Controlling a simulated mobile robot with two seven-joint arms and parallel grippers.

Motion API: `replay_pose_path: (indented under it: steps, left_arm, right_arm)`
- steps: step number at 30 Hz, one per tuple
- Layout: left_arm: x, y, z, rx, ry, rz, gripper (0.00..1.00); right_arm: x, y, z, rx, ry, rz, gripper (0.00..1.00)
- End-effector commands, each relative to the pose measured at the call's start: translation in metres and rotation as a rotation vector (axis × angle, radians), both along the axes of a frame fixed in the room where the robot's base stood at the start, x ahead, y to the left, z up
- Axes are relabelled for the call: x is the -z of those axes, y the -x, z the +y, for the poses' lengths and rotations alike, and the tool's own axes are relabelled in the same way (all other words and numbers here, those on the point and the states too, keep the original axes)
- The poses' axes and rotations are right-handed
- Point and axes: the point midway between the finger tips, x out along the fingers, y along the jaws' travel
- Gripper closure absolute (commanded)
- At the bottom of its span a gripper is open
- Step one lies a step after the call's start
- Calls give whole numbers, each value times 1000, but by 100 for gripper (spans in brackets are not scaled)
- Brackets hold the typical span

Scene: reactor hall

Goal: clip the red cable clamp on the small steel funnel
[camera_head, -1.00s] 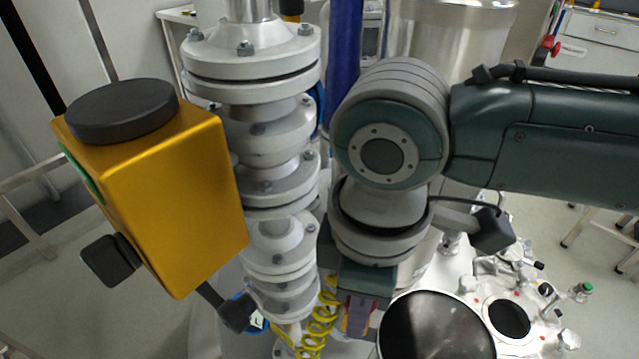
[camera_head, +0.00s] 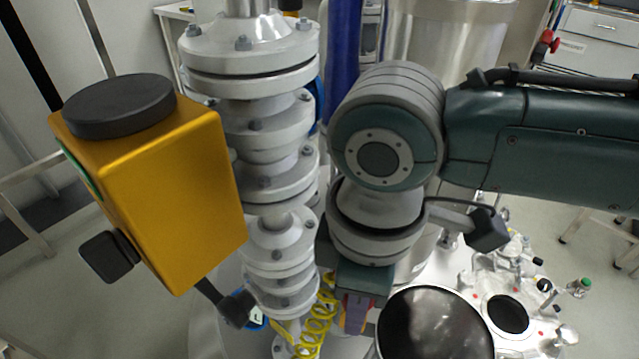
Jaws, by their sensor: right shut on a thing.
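My right gripper (camera_head: 355,310) points down at the bottom centre, under my grey and green wrist. It is shut. A narrow purple piece with orange-red edges shows at its jaws. I take the held thing to be the red cable clamp, but its shape is mostly hidden by the wrist and the picture's lower edge. A wide, round, dark shiny steel mouth (camera_head: 436,325) lies just right of the gripper, cut by the lower edge. It may be the small steel funnel, but I cannot be sure. My left gripper is not in view.
A yellow-orange box with a black cap (camera_head: 160,190) stands close on the left. A flanged grey pipe column (camera_head: 270,150) rises beside my wrist. A yellow coiled hose (camera_head: 316,325) hangs left of the gripper. A steel lid with fittings (camera_head: 535,300) lies at lower right.

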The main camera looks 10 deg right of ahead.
Motion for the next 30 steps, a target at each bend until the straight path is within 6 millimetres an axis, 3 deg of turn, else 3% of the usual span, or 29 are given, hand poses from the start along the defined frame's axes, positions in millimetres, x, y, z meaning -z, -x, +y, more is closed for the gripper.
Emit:
replay_pose_path:
  steps: [10, 11, 20, 30]
  left_arm:
    - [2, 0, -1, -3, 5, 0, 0]
    - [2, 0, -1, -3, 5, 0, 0]
    - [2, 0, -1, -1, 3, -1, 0]
    - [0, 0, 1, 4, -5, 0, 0]
  right_arm:
    - [4, 1, -2, 1, 5, 4, 100]
    - [4, 1, -2, 1, 5, 4, 72]
    - [4, 1, -1, 1, 3, 3, 38]
    - [-4, 0, 0, 0, 2, 1, 38]
